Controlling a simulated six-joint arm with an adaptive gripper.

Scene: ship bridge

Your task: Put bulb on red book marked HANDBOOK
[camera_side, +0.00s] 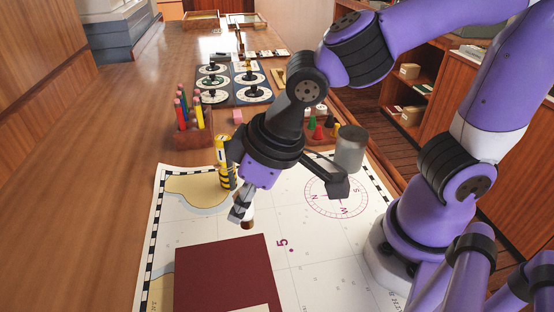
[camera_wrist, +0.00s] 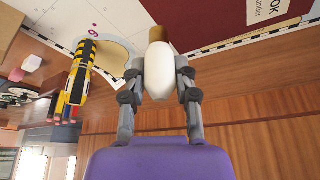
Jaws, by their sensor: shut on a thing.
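My gripper (camera_side: 241,213) is shut on the bulb (camera_side: 247,220), holding it above the chart just beyond the book's far edge. In the wrist view the bulb (camera_wrist: 160,73) has a white body and a brown-gold end, between the fingers of my gripper (camera_wrist: 159,72). The dark red book (camera_side: 225,272) lies flat on the chart at the front, its near part cut off by the frame. In the wrist view the book (camera_wrist: 200,18) shows a pale label (camera_wrist: 267,10) with only part of its lettering in view. The bulb appears apart from the book.
A yellow and black striped object (camera_side: 223,160) stands upright behind my gripper. A wooden holder with coloured pencils (camera_side: 190,115) stands at the back left. A grey cylinder (camera_side: 350,150) is at the right. The chart (camera_side: 320,250) right of the book is clear.

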